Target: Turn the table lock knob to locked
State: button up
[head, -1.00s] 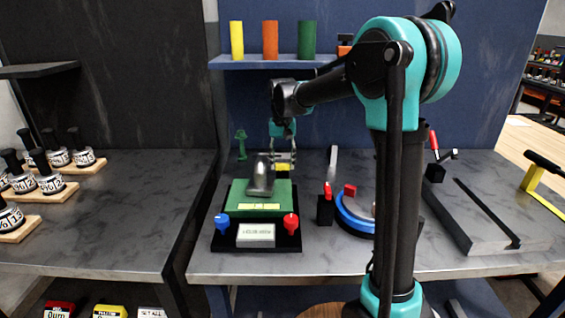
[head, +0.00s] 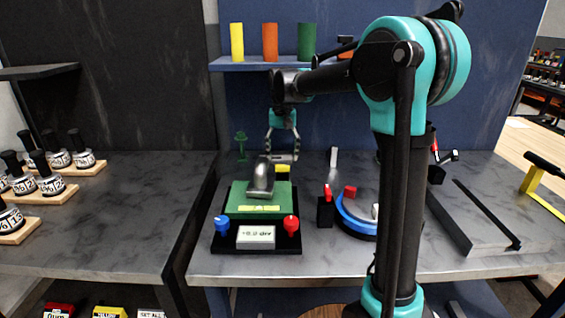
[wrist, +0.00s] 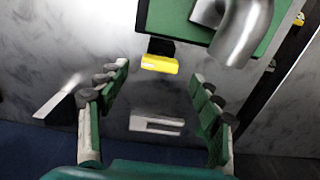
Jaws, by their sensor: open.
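The tilting positioner has a green table (head: 236,200) with a bent silver metal part (head: 262,179) on it. Its black base carries a blue knob (head: 222,224) at left front and a red knob (head: 291,225) at right front. A yellow piece (wrist: 160,64) sticks out behind the table in the wrist view; it also shows in the head view (head: 283,169). No label tells which is the table lock knob. My gripper (head: 283,152) is behind the table, above the yellow piece. In the wrist view, my gripper (wrist: 158,105) is open and empty, its fingers apart on either side below the yellow piece.
A display (head: 256,235) sits between the two knobs. A blue ring fixture (head: 350,222) and a black block with a red lever (head: 326,208) stand to the right. A grey forked piece (wrist: 156,124) lies between my fingers' outlines. A shelf (head: 270,63) holds coloured cylinders.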

aim_at(283, 165)
notch_tip(283, 165, up, 8)
dwell(0.5)
